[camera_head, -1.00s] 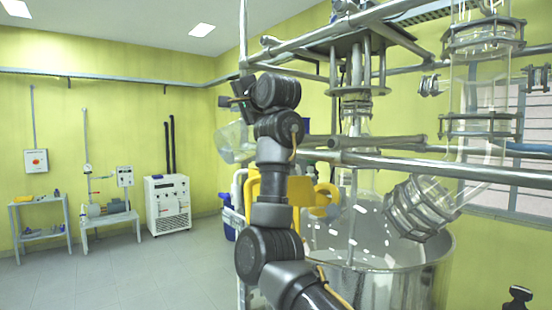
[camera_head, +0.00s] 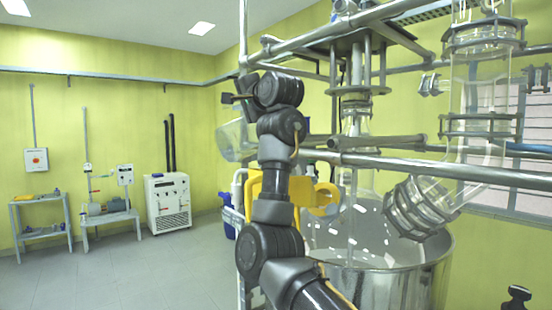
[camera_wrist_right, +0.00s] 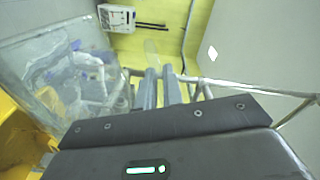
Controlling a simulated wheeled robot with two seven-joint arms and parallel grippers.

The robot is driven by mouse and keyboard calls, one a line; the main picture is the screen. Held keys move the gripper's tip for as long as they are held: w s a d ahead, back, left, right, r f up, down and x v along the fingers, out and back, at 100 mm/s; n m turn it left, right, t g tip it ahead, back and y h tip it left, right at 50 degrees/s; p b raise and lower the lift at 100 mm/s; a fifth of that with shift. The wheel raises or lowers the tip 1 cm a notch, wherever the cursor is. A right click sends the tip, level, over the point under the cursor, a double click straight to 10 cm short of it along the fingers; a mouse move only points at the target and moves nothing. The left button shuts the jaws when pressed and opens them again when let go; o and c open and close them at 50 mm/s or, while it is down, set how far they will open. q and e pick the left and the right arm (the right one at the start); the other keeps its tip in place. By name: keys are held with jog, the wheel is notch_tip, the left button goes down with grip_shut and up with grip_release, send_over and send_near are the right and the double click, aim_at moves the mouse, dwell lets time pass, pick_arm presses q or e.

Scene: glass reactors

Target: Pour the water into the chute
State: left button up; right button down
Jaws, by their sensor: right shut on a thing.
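A clear container (camera_head: 234,138), tilted, hangs beside my right gripper (camera_head: 236,99), left of the reactor frame. In the right wrist view the clear container (camera_wrist_right: 65,75) fills the left side, and my right gripper (camera_wrist_right: 161,80) shows as two close, parallel fingers. The gripper is shut on the container, though the arm and blur hide the contact. I cannot make out a water level in it. An angled glass neck (camera_head: 424,204) with metal clamps points down left at the right; I cannot tell whether it is the chute. My left gripper is not in view.
A metal rail (camera_head: 440,166) crosses in front of the glass column (camera_head: 487,110). A large clear vessel (camera_head: 385,275) stands below. A yellow part (camera_head: 322,196) is behind my arm.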

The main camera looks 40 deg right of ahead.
jog(key=shift+s+d+r+m+p, duration=0.1)
jog(key=shift+d+r+m+p, duration=0.25)
jog(key=shift+d, duration=0.3)
dwell(0.4)
jog(key=shift+r, duration=0.1)
jog(key=shift+d+r+m+p, duration=0.3)
jog(key=shift+d+m+p, duration=0.15)
jog(key=shift+p, duration=0.15)
dwell(0.5)
